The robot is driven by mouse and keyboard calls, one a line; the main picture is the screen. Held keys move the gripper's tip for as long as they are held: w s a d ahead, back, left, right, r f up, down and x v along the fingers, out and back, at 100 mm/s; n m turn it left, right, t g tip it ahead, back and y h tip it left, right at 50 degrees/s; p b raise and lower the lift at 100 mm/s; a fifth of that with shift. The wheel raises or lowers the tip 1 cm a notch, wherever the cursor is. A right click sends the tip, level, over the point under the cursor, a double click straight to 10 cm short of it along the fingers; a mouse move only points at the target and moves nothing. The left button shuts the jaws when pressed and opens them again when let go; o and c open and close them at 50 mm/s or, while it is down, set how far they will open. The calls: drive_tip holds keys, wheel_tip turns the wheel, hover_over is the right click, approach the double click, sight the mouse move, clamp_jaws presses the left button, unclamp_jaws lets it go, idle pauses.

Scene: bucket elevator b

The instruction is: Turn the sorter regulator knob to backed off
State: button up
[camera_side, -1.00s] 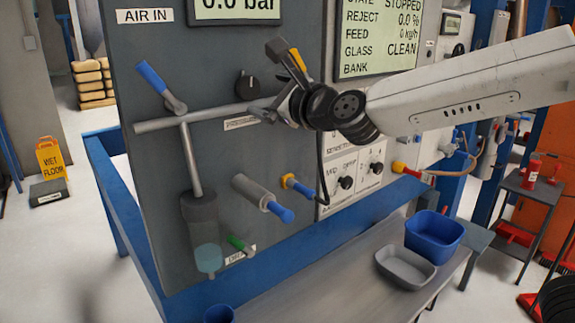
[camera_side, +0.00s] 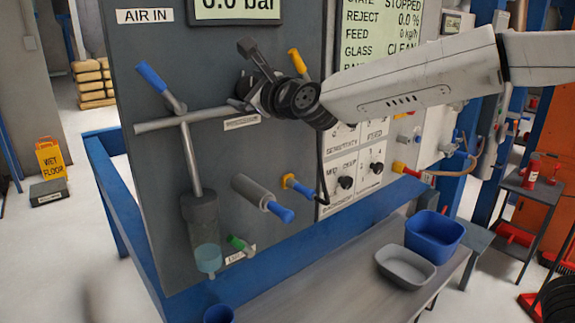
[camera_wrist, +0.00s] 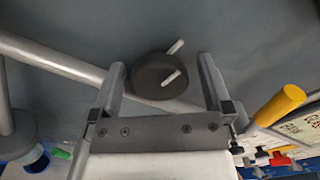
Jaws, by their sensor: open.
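The sorter regulator knob, a round black dial (camera_wrist: 152,76), is on the grey panel above the pressure label (camera_side: 241,123). In the wrist view it shows two pale marks, one on its face and one beside its upper edge; I cannot tell its setting. My gripper (camera_wrist: 161,66) is open, with one finger on each side of the knob and gaps visible between. In the side view my gripper (camera_side: 246,76) is in front of the knob (camera_side: 243,86) and hides most of it. I cannot tell whether the fingertips reach the knob's depth.
A grey pipe (camera_side: 150,126) runs just below the knob, joined to a blue-handled valve (camera_side: 152,76). A yellow lever (camera_side: 298,61) stands close right of my gripper; it also shows in the wrist view (camera_wrist: 280,104). The display (camera_side: 237,8) above appears to read 0.0 bar.

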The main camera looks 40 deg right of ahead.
drive_tip(key=c, duration=1.2)
